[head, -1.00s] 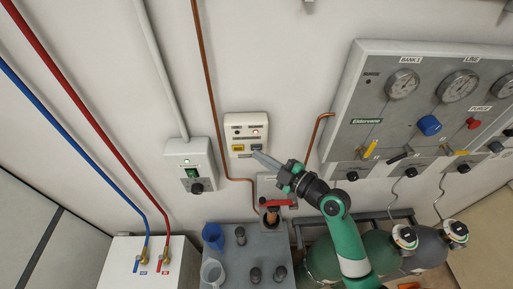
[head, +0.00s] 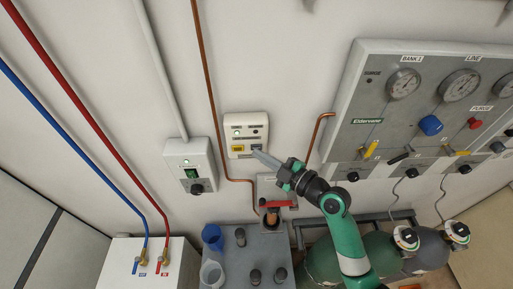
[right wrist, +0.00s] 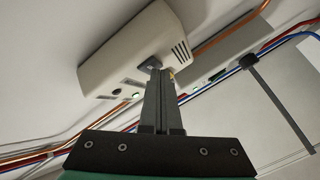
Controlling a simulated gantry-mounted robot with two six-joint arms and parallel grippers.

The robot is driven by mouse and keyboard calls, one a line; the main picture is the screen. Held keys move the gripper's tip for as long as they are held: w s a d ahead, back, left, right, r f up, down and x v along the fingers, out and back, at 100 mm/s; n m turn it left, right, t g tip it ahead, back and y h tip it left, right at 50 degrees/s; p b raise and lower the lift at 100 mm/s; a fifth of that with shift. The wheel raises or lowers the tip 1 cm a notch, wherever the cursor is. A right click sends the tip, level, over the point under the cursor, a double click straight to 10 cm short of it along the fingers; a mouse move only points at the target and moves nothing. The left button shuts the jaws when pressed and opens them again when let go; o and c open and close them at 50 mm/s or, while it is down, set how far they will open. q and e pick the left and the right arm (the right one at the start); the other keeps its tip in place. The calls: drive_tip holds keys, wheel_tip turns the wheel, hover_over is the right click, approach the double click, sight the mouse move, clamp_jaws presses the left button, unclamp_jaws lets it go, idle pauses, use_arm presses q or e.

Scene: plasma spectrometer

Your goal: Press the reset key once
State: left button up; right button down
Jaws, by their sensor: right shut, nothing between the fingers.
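A white control box (head: 246,134) is on the wall in the middle of the head view. It has a lit green lamp (head: 236,132), a dark lamp beside it, a yellow key (head: 238,149) and a blue-grey key (head: 256,147). The labels are too small to read, so I cannot tell by print which is the reset key. My right gripper (head: 257,154) is shut and empty, its tip just below the blue-grey key. In the right wrist view, the fingertips (right wrist: 157,75) are close to this key (right wrist: 150,63); contact is unclear. My left gripper is out of view.
A grey switch box (head: 190,166) is left of the control box. A copper pipe (head: 206,85) runs between them. A red-handled valve (head: 278,204) is below, above a grey block with cups. A gauge panel (head: 350,140) and gas cylinders are at right.

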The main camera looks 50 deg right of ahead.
drive_tip(key=shift+s+a, duration=0.5)
drive_tip(key=shift+s, duration=0.05)
drive_tip(key=shift+s+a+p, duration=0.5)
drive_tip(key=shift+s+a, duration=1.25)
drive_tip(key=shift+s, duration=0.05)
